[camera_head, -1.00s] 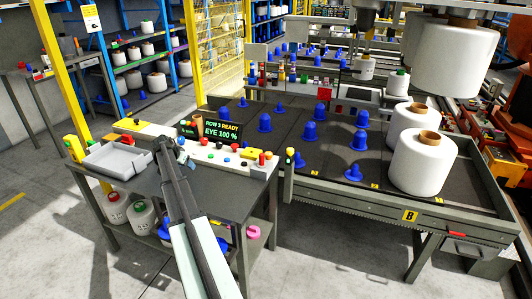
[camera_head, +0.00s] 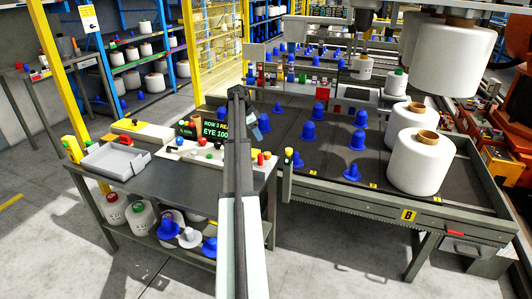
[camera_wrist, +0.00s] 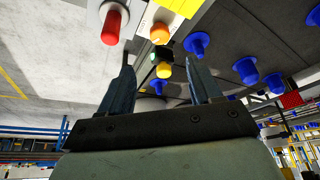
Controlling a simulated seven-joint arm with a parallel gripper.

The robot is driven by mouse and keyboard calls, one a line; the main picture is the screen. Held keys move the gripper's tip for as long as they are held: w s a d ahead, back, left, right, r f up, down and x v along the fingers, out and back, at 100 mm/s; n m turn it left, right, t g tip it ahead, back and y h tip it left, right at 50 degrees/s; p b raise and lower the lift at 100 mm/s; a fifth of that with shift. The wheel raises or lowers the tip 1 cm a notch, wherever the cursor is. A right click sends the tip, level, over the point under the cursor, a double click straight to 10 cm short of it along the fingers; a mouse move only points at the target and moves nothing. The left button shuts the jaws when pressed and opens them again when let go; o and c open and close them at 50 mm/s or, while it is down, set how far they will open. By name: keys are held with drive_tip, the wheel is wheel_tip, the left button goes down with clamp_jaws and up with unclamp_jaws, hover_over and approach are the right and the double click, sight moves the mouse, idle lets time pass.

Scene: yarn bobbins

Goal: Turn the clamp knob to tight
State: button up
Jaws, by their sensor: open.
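My gripper (camera_head: 259,128) hangs above the right end of the control console (camera_head: 215,153). Its blue-grey fingers also show in the wrist view (camera_wrist: 160,65), spread apart with nothing held between them. A red knob (camera_wrist: 112,25) and an orange knob (camera_wrist: 158,33) lie beyond the fingertips in the wrist view. A yellow-topped post (camera_wrist: 165,71) shows between the fingers, apparently farther off. The red knob is also at the console's right end in the head view (camera_head: 261,159). I cannot tell which control is the clamp knob or read its setting. My arm hides part of the console.
A display (camera_head: 213,130) stands behind the console, partly covered by my arm. A grey tray (camera_head: 117,158) sits on the bench's left. On the right, a dark table (camera_head: 300,178) carries blue cones (camera_head: 309,132) and large white bobbins (camera_head: 420,165).

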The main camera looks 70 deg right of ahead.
sight(267, 153)
drive_tip(key=x, duration=1.2)
drive_tip(key=shift+f, duration=0.25)
drive_tip(key=shift+c, duration=0.3)
drive_tip(key=c, duration=1)
drive_tip(key=shift+o, duration=0.2)
